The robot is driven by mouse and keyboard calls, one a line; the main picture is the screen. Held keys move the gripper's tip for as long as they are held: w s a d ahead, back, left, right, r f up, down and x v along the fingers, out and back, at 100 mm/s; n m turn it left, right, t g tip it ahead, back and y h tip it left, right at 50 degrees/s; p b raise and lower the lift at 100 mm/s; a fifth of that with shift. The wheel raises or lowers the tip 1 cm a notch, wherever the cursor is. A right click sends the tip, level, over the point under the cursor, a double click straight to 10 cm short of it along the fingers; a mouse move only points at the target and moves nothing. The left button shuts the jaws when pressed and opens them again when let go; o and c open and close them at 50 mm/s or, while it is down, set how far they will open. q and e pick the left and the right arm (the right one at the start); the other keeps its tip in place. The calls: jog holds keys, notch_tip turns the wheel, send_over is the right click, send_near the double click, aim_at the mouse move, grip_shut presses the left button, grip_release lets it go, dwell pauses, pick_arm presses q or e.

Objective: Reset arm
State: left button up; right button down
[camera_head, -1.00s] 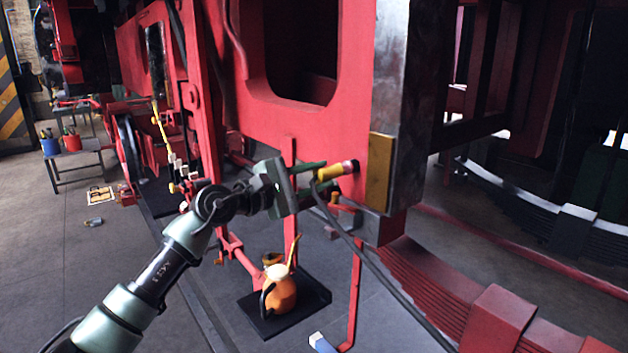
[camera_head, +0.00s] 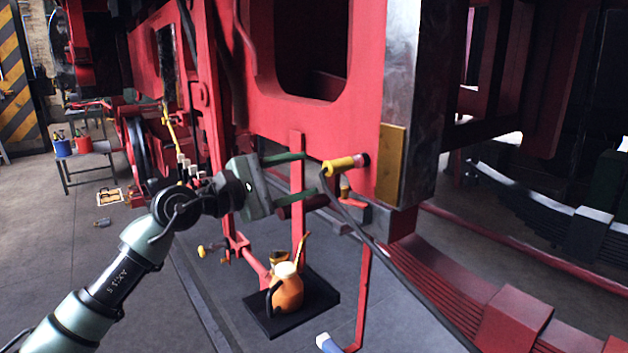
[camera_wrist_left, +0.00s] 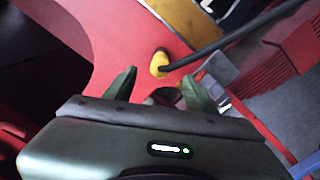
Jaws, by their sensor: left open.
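My left gripper (camera_head: 304,176) is open and empty, beside the red locomotive frame (camera_head: 318,115). Its two green fingers point right, toward a yellow plug (camera_head: 343,164) with a dark hose (camera_head: 375,243) that sits at the red frame. A small gap shows between the fingertips and the plug. In the left wrist view, the open fingers (camera_wrist_left: 159,90) show with the yellow plug (camera_wrist_left: 159,64) just beyond them. My right gripper is not in view.
An orange oil can (camera_head: 288,293) stands on a black mat (camera_head: 322,297) on the floor below. A yellow plate (camera_head: 391,165) is on the frame's corner. A low bench (camera_head: 85,155) with red and blue pots stands at the left. The grey floor at left is mostly clear.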

pick_arm(q)
jog(key=s+a+f+m+t+y, duration=0.1)
jog(key=s+a+f+m+y, duration=0.45)
jog(key=f+m, duration=0.35)
jog(key=s+a+f+m+t+y, duration=0.2)
jog(key=s+a+f+m+y, duration=0.4)
jog(key=f, duration=0.5)
jog(key=s+a+f+m+t+y, duration=0.1)
jog(key=s+a+f+m+y, duration=0.4)
jog(key=a+f+m, duration=0.4)
jog(key=s+d+f+n+g+h, duration=0.15)
jog(key=s+f+n+g, duration=0.35)
jog(key=s+f, duration=0.6)
jog(key=s+d+f+n+g, duration=0.2)
jog(key=s+f+n+g, duration=0.35)
jog(key=s, duration=0.95)
notch_tip(320, 180, down, 27)
jog(key=s+m+g, duration=0.1)
jog(key=m+g, duration=0.1)
jog(key=s+a+f, duration=0.1)
jog(key=s+f, duration=0.7)
jog(key=s+a+f+g, duration=0.1)
jog(key=s+a+f, duration=0.1)
jog(key=s+f, duration=0.7)
jog(key=shift+s+a, duration=0.2)
jog(key=shift+a, duration=0.05)
